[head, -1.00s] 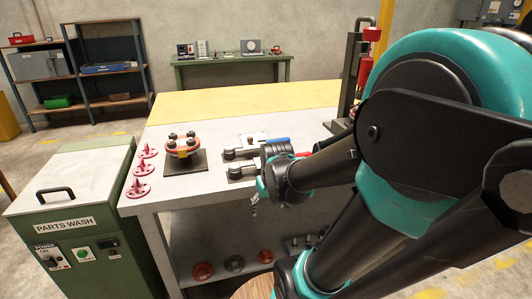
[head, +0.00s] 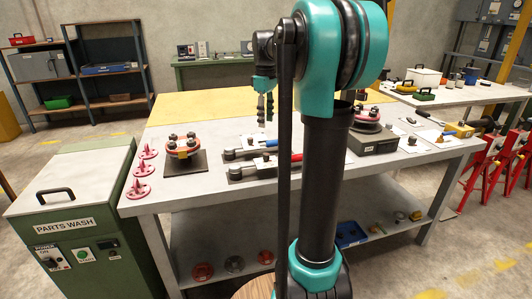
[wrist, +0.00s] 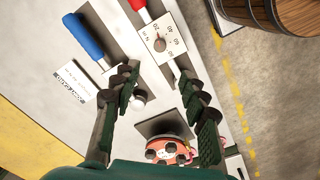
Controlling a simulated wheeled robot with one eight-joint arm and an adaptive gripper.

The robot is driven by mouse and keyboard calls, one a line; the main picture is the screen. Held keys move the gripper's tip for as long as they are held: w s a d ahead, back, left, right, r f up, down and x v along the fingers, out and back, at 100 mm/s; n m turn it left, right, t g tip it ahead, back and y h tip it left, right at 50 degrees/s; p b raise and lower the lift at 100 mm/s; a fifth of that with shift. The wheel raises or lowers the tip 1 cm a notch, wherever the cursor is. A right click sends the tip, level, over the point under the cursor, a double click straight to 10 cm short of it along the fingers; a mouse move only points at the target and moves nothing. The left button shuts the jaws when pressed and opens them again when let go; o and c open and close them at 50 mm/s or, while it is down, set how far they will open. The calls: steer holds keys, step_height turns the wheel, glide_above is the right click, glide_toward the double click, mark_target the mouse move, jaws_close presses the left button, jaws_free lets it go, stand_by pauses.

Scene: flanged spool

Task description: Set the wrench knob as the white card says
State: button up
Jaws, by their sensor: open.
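Two wrenches lie on the workbench. One has a blue handle (head: 278,142), also in the wrist view (wrist: 86,37); the other has a red handle (head: 297,157), at the top of the wrist view (wrist: 137,5). A white dial plate with numbers (wrist: 172,50) sits by the red handle, with a small dark knob (wrist: 159,44) and reddish pointer on it. The white card (wrist: 75,84) lies left of the blue wrench; its writing is too small to read. My gripper (head: 265,106) hangs above the bench, fingers spread and empty; the dial shows beyond its fingertips (wrist: 158,76).
A red flanged spool on a dark plate (head: 183,143) stands left of the wrenches. A green parts washer (head: 75,220) stands front left. A grey box (head: 373,141) and small items are on the right.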

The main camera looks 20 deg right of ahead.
mark_target(266, 154)
step_height(266, 154, down, 14)
steer(key=shift+w+d+f, duration=0.1)
steer(key=shift+f, duration=0.1)
stand_by(0.4)
jaws_close()
